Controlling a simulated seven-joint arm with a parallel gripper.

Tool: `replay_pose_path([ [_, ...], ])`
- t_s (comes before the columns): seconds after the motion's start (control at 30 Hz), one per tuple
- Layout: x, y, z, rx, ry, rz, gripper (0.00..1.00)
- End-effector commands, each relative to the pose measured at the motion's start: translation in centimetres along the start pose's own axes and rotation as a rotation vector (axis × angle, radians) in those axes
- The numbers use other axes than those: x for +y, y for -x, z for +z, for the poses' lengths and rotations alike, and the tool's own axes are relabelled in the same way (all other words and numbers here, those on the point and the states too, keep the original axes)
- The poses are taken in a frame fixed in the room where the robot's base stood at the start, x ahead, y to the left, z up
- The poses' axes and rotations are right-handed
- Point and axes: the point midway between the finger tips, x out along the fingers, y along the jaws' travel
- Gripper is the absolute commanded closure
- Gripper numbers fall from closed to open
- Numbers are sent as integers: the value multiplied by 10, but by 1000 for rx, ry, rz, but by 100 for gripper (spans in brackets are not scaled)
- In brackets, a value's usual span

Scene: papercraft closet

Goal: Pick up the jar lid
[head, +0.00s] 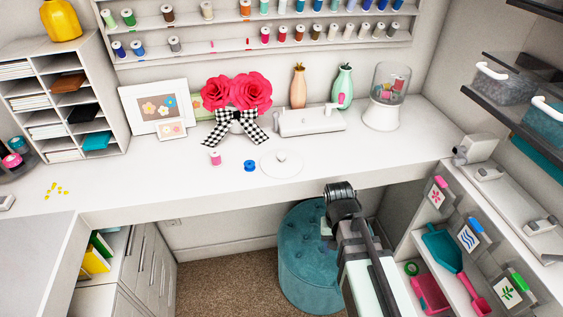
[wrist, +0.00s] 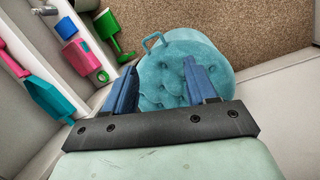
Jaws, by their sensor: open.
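The likely jar lid is a flat white round disc with a small knob (head: 282,163), lying on the white desk near its front edge in the head view. It is not in the wrist view. My gripper (wrist: 159,65) has its two blue fingers spread apart, with nothing between them. It points down toward the teal tufted stool (wrist: 180,75), below the desk. In the head view my arm is in front of the desk, to the right of and nearer than the lid, and the fingers are hard to make out.
A blue spool (head: 250,165) and a pink spool (head: 215,158) lie left of the lid. Behind it are a white device (head: 312,121), red paper flowers (head: 238,92) and a glass-domed jar (head: 389,97). A tool shelf (head: 445,260) stands at right. Desk space right of the lid is clear.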

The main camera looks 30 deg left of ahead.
Motion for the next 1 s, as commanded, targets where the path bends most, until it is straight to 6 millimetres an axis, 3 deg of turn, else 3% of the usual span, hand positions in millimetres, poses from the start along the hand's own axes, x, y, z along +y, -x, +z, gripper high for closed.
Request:
replay_pose_path([
  [0.03, -12, 18, -2, 21, 15, 2, 44],
  [0.3, -63, 102, 2, 108, 76, 6, 44],
  [0.6, -107, 193, 10, 217, 141, -20, 44],
  [0.8, -125, 262, 5, 319, 193, -68, 44],
  [1.0, -128, 332, -10, 439, 249, -126, 44],
])
